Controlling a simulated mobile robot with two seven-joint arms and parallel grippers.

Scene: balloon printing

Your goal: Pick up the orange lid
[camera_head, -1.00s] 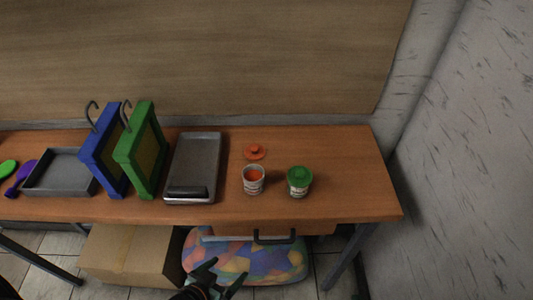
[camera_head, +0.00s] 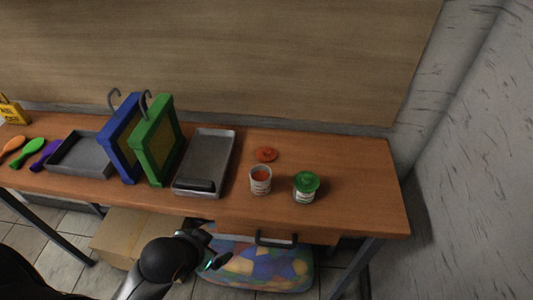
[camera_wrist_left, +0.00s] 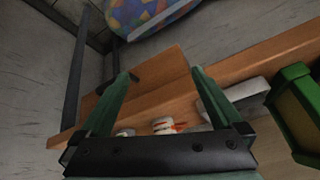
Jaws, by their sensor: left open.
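The orange lid (camera_head: 266,155) lies flat on the wooden table, just behind an open white jar (camera_head: 260,180) with orange contents. A jar with a green lid (camera_head: 306,184) stands to its right. My left gripper (camera_head: 217,251) is in front of the table, below its top, well short of the lid. In the left wrist view the two fingers (camera_wrist_left: 160,88) are spread apart with nothing between them. The jars (camera_wrist_left: 163,126) show small there, beyond the gripper's base, with a bit of orange beside one. My right gripper is not in view.
A grey tray (camera_head: 206,162) and upright green (camera_head: 157,140) and blue (camera_head: 121,139) frames stand left of the jars. A drawer handle (camera_head: 276,240) juts from the table front. A cardboard box (camera_head: 126,236) and a colourful beanbag (camera_head: 256,268) sit below. The table's right end is clear.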

